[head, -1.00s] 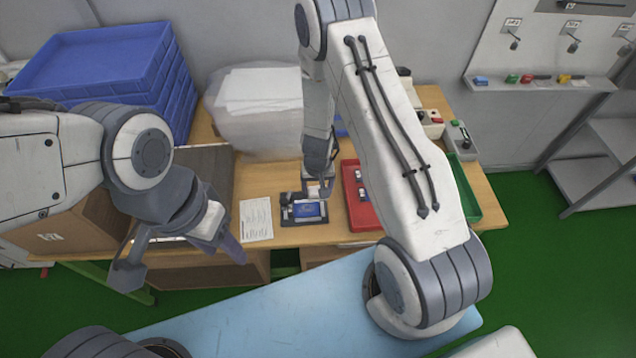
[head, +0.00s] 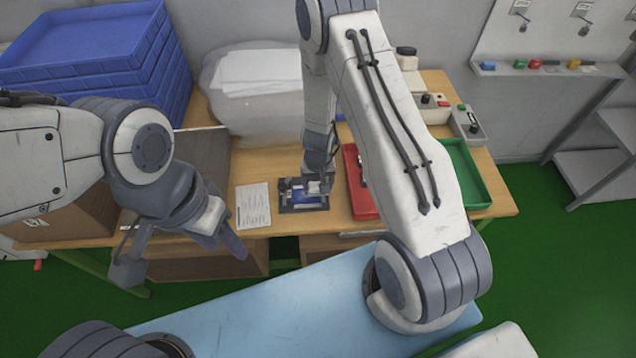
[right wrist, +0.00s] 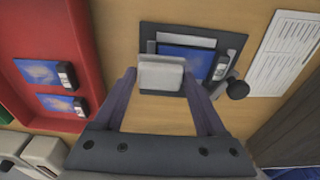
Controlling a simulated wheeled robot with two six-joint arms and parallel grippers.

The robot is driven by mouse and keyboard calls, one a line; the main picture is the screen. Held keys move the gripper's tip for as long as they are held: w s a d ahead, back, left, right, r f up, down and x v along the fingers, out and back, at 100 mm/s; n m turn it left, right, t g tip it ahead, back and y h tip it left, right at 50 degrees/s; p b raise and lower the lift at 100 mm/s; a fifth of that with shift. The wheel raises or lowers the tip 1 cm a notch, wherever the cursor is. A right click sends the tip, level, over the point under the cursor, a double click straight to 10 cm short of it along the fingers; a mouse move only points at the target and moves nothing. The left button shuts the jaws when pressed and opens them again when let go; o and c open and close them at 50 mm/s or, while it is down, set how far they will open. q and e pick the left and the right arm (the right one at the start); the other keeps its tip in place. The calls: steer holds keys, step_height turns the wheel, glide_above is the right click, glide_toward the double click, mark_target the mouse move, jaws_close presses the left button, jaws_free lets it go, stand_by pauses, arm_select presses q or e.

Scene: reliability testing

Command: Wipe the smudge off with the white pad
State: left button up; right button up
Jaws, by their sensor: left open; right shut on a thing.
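A device with a blue screen (head: 298,194) sits in a dark fixture (head: 290,208) near the front edge of the wooden table. The screen also shows in the right wrist view (right wrist: 197,60). My right gripper (head: 318,182) is shut on the white pad (right wrist: 160,74). The pad lies over part of the screen and hides it; I cannot tell whether it touches. I cannot make out a smudge on the visible part of the screen. My left gripper (head: 186,258) is open and empty in front of the table's left part, away from the device.
A printed sheet (head: 253,206) lies left of the fixture. A red tray (head: 362,206) with similar blue-screened devices (right wrist: 38,72) is on its right, with a green tray (head: 466,172) beyond. Blue crates (head: 90,60) and a translucent bin (head: 260,110) stand behind.

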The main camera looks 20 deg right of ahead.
steer(key=shift+f+b, duration=1.05)
steer(key=shift+f, duration=0.05)
steer(key=shift+r, duration=0.1)
